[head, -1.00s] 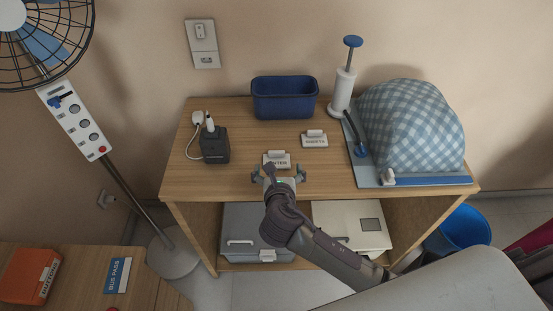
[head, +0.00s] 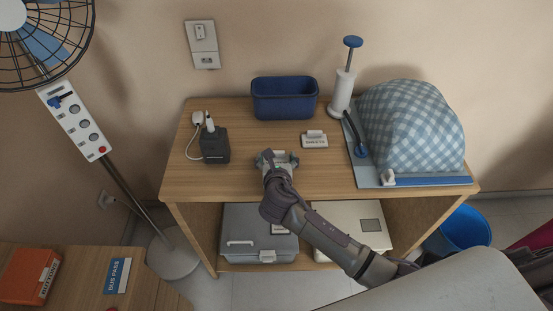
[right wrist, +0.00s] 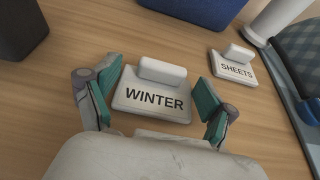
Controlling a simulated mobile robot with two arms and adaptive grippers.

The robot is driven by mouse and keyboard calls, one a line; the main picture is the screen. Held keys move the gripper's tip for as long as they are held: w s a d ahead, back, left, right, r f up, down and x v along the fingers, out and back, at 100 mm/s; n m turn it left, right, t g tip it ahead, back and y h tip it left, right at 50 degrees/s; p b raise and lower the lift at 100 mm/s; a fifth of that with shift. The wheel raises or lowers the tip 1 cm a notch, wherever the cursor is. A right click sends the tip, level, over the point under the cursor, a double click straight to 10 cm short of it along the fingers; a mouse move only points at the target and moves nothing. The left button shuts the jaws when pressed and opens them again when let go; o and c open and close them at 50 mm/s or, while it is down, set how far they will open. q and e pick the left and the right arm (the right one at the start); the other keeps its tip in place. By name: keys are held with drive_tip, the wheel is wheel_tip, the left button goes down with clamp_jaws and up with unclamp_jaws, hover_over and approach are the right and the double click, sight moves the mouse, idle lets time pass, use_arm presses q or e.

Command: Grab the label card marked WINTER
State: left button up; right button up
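The WINTER label card (right wrist: 153,97) is a white plate with a raised rounded grip along its top, lying on the wooden table top (head: 235,185). In the right wrist view it sits between the two teal-padded fingers of my right gripper (right wrist: 158,100), which are open with a gap on each side of it. In the head view my right gripper (head: 278,160) covers most of the card. My left gripper does not show in either view.
The SHEETS card (head: 314,139) lies to the right, also in the right wrist view (right wrist: 234,65). A blue bin (head: 285,98) stands behind, a dark charger block (head: 214,145) to the left. A white pump (head: 342,92) and a checked cloth bundle (head: 410,125) stand to the right.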

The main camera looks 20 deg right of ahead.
drive_tip(key=shift+c, duration=1)
